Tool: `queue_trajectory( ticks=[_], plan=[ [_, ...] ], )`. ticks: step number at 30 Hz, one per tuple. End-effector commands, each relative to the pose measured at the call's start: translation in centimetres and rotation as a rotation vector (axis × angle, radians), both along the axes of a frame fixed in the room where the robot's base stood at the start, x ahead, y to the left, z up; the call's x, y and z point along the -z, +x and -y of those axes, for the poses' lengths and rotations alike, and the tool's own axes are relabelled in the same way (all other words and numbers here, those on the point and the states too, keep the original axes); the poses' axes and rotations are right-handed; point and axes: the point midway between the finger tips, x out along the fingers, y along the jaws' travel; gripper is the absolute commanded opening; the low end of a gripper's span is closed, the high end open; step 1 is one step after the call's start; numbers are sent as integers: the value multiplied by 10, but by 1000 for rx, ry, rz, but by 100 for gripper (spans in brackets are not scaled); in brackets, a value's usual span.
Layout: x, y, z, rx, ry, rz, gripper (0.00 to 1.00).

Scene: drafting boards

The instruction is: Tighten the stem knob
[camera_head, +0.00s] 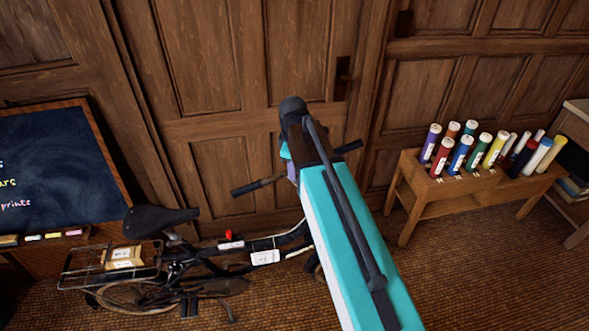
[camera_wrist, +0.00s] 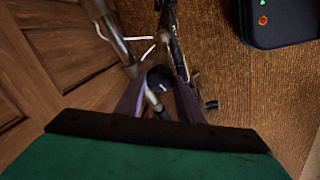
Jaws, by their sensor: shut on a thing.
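A black bicycle (camera_head: 205,262) stands against the wooden door, with its handlebar (camera_head: 258,185) at the right end. In the wrist view, a small dark rounded piece, which looks like the stem knob (camera_wrist: 160,76), sits between the two purple fingers of my gripper (camera_wrist: 159,92). My gripper is shut on it at the handlebar stem. A grey tube (camera_wrist: 117,38) runs close beside the left finger. In the head view, my teal arm hides the knob and most of the stem; only a bit of my gripper (camera_head: 291,171) shows.
The door (camera_head: 215,60) is close behind the handlebar. A wooden rack (camera_head: 440,192) with several coloured tubes stands at the right. A chalkboard (camera_head: 55,160) leans at the left. Brown carpet (camera_head: 455,270) is clear in front of the rack.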

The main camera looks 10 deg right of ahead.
Motion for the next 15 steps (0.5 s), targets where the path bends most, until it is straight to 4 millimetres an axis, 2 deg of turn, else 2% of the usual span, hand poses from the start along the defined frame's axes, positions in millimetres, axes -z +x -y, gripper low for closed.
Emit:
queue_trajectory(
  ticks=[15],
  plan=[
    [3,-4,-2,407,-3,150,12]
  ],
)
